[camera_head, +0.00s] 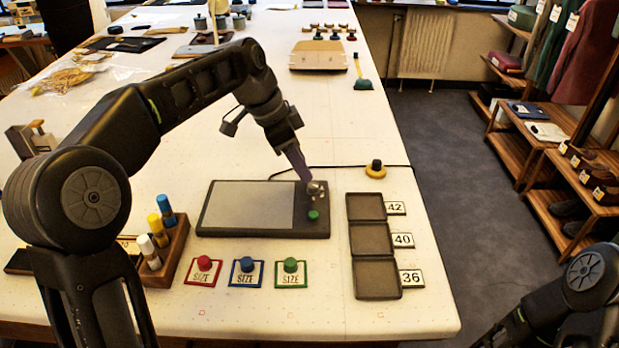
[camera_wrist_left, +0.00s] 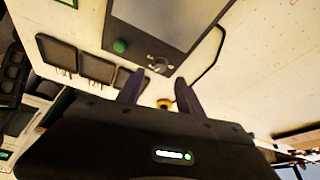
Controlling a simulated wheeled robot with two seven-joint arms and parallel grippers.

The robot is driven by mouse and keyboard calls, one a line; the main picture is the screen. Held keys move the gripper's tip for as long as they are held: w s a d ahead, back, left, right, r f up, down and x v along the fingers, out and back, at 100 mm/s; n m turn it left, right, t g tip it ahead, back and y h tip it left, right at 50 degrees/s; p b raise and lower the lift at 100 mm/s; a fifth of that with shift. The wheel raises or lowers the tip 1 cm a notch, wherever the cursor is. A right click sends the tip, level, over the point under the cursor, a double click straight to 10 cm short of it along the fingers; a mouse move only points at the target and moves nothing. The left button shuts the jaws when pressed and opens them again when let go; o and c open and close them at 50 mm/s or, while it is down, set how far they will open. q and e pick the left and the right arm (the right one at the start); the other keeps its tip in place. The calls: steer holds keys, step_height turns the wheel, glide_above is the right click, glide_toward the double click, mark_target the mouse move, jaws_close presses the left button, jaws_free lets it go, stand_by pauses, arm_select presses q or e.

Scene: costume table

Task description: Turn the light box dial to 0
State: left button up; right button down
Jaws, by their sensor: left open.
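The light box (camera_head: 250,232) is a flat dark slab with a grey panel, lying on the white table. Its dial (camera_head: 317,188) is at the right end, above a green button (camera_head: 313,215). My left gripper (camera_head: 306,177) is at the dial, partly covering it. In the left wrist view, the dial (camera_wrist_left: 158,63) shows just beyond the open fingers of my left gripper (camera_wrist_left: 155,78), with nothing held between them. Whether the fingers touch the dial, and its setting, I cannot tell. My right gripper is out of view.
Three dark trays (camera_head: 347,224) with number cards stand right of the light box. Three coloured size stamps (camera_head: 247,265) sit in front. A wooden rack (camera_head: 172,248) with markers is front left. A yellow-based knob (camera_head: 375,170) and black cable lie behind.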

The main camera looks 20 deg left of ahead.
mark_target(313, 185)
arm_select(q)
steer(key=x, duration=0.5)
steer(key=shift+w+f, duration=0.1)
steer(key=shift+f, duration=0.2)
steer(key=shift+c, duration=0.5)
jaws_close()
